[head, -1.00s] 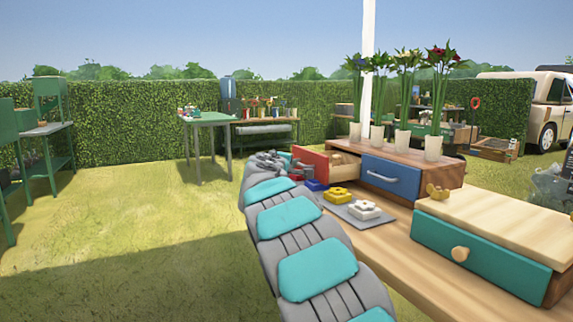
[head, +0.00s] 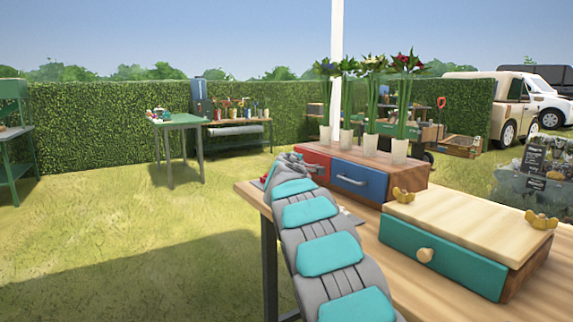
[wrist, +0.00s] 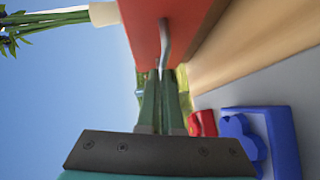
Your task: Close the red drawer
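The red drawer (head: 315,161) sits left of the blue drawer in the wooden cabinet. Its front looks level or nearly level with the blue front, and no open inside shows. My arm covers its lower left part. In the wrist view the red front (wrist: 155,30) fills the upper middle, with a metal handle (wrist: 164,45) on it. My gripper (wrist: 160,76) has its green fingers close together, tips at the handle's lower end. I cannot tell whether they touch the handle. In the head view my gripper (head: 292,160) is in front of the red drawer.
The blue drawer (head: 359,179) is shut. A teal-front box (head: 445,258) stands nearer on the wooden table (head: 400,280). Vases of flowers (head: 399,150) stand on the cabinet. A blue tray (wrist: 285,140) and red piece (wrist: 202,123) lie beside my gripper.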

